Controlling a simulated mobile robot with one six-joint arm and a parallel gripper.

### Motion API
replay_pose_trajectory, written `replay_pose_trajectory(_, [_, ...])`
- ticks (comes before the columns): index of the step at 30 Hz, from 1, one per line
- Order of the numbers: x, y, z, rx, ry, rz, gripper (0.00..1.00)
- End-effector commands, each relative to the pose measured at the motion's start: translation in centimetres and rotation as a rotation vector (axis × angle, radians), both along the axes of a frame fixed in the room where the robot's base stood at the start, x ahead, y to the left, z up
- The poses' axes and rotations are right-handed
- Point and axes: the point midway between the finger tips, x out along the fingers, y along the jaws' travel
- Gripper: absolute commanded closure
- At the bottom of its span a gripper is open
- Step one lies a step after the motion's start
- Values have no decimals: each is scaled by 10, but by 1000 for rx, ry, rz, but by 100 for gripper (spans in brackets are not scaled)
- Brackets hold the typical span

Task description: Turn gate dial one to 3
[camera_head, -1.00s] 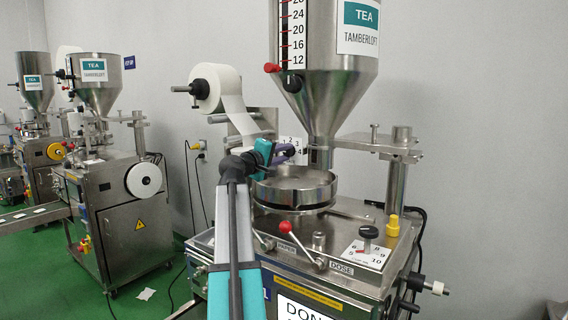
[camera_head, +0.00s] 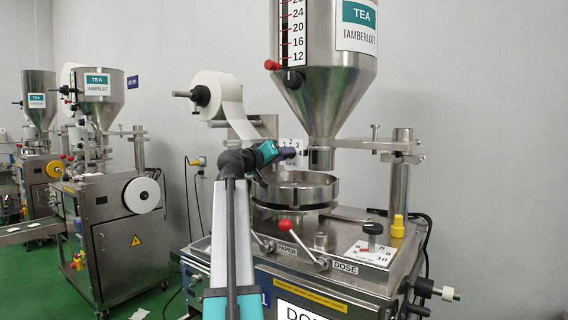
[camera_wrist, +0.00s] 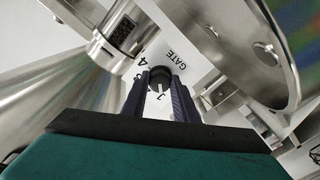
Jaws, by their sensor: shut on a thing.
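The gate dial is a black knob (camera_wrist: 159,76) on a white plate (camera_wrist: 188,58) lettered GATE, with the figures 3 and 4 readable in the wrist view. My gripper (camera_wrist: 160,94) is shut on the knob, with one dark finger on each side of it. A light line shows on the knob's face, but I cannot tell which figure it points to. In the head view the white number plate (camera_head: 297,143) shows behind my gripper (camera_head: 289,153), which hides the knob there.
The steel hopper (camera_head: 322,85) rises just right of the plate, with a round steel pan (camera_head: 296,181) below. A paper roll (camera_head: 216,96) hangs to the left. A red-knobbed lever (camera_head: 284,226) and a dose dial (camera_head: 371,231) stand in front.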

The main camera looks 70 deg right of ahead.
Motion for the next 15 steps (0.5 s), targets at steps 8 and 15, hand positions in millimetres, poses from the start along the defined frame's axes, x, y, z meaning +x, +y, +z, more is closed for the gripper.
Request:
replay_pose_trajectory(8, [1, 0, -2, -17, -73, 0, 96])
replay_pose_trajectory(15, [1, 0, -1, -18, -83, 0, 96])
